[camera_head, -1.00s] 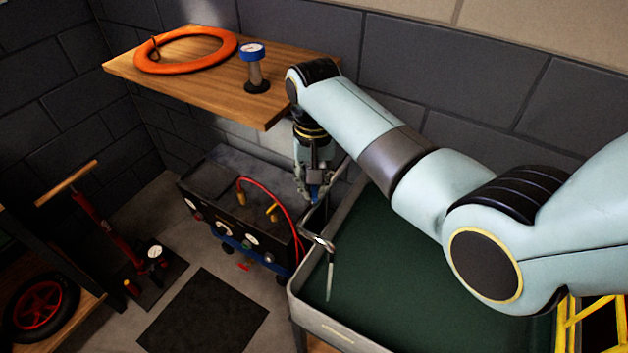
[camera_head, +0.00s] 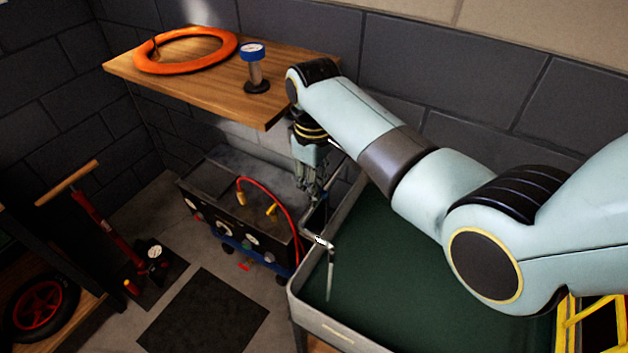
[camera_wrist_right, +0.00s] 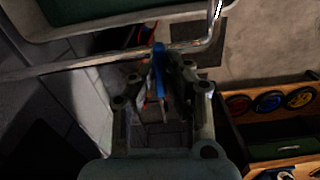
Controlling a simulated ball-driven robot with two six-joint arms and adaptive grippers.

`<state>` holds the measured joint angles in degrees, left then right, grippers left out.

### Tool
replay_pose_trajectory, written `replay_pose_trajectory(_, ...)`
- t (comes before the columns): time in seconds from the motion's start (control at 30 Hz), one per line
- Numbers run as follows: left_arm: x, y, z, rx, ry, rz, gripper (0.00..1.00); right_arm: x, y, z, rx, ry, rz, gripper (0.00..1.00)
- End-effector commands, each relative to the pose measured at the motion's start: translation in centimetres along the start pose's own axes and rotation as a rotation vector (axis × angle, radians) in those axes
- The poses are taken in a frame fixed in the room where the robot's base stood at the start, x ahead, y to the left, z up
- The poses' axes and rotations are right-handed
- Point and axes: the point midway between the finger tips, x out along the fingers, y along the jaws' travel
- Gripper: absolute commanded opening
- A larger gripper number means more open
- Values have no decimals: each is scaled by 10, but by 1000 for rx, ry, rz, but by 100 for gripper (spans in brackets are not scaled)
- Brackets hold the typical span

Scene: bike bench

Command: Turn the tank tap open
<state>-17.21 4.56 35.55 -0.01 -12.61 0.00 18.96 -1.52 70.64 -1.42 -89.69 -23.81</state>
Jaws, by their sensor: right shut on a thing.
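The tank (camera_head: 322,325) is a grey-rimmed basin with a dark green inside, below my right arm. A thin metal pipe (camera_head: 331,262) bends over its left rim and hangs down into it. In the right wrist view the pipe (camera_wrist_right: 105,64) runs across, and the tap's blue lever (camera_wrist_right: 159,68) stands between my fingers. My right gripper (camera_head: 312,197) points down at the tank's back left, shut on the tap lever; it also shows in the wrist view (camera_wrist_right: 162,72). In the head view the fingers hide the lever. My left gripper is out of view.
A wooden shelf (camera_head: 190,82) with an orange ring (camera_head: 222,53) and a blue-topped gauge (camera_head: 253,54) is close beside my right wrist. A black box (camera_head: 215,212) with dials and a red hose (camera_head: 285,212) stands left of the tank. A dark mat (camera_head: 205,315) lies on the floor.

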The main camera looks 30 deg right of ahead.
Motion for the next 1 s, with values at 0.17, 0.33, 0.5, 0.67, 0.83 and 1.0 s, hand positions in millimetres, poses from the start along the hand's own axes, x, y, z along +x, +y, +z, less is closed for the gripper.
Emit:
replay_pose_trajectory(0.17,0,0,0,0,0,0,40,-1,0,-1,-84,2,1,0)
replay_pose_trajectory(0.33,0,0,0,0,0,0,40,-1,1,-1,-132,2,2,0)
replay_pose_trajectory(0.5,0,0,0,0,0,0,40,-1,1,-1,-151,2,2,0)
replay_pose_trajectory(0.67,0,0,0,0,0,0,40,-1,1,-1,-155,2,2,0)
replay_pose_trajectory(0.83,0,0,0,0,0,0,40,-1,1,-1,-154,2,2,0)
replay_pose_trajectory(1.0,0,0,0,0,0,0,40,-1,1,-1,-153,2,2,30)
